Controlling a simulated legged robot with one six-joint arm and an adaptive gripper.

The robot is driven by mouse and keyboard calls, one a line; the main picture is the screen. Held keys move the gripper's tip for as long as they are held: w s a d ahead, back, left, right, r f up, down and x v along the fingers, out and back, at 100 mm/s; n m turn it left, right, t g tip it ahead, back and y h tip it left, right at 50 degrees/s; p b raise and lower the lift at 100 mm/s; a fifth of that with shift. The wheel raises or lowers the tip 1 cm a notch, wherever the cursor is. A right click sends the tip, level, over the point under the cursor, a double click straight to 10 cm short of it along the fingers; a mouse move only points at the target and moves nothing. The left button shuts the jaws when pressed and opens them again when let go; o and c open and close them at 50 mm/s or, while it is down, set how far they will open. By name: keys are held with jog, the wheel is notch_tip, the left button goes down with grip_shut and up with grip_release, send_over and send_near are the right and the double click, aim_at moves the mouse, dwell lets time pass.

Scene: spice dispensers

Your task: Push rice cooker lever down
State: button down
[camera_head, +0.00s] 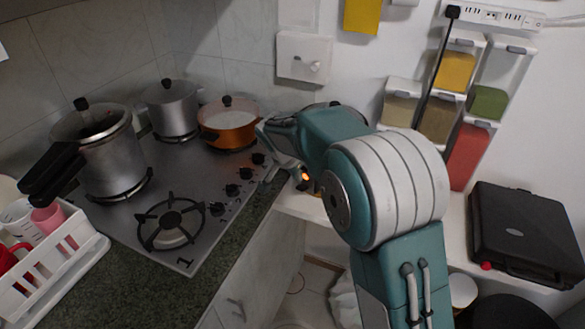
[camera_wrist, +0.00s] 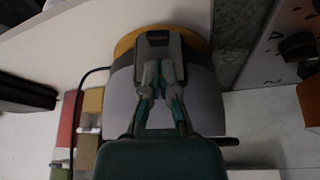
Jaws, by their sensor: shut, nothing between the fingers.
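The rice cooker (camera_wrist: 200,95) fills the middle of the wrist view, with a grey rounded body, an orange-yellow edge and a dark front panel (camera_wrist: 152,42). My gripper (camera_wrist: 160,68) is shut and empty, its fingertips at the lower edge of that panel in the picture. The lever cannot be made out clearly, and I cannot tell whether the fingertips touch it. In the head view my arm hides most of the cooker; a small orange light (camera_head: 305,177) glows beside my wrist.
A stove (camera_head: 205,180) with several knobs and pots lies to the left. Wall-mounted spice dispensers (camera_head: 437,119) hang behind my arm. A black closed appliance (camera_head: 525,235) sits on the white counter at right. A white rack (camera_head: 60,270) with cups stands at lower left.

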aim_at(299, 188)
jog(key=shift+x, duration=1.65)
jog(key=shift+s+a+f+t+h, duration=0.15)
jog(key=shift+s+f+t+h, duration=0.15)
jog(key=shift+t+h, duration=0.25)
jog(key=shift+s+a+f+t+h, duration=0.2)
jog(key=shift+t+h, duration=0.15)
jog(key=shift+t, duration=0.3)
jog(key=shift+s+a+f, duration=0.1)
jog(key=shift+s+f, duration=0.2)
jog(key=shift+f, duration=0.2)
jog(key=shift+r, duration=0.1)
jog(key=shift+r, duration=0.7)
jog(key=shift+r, duration=0.1)
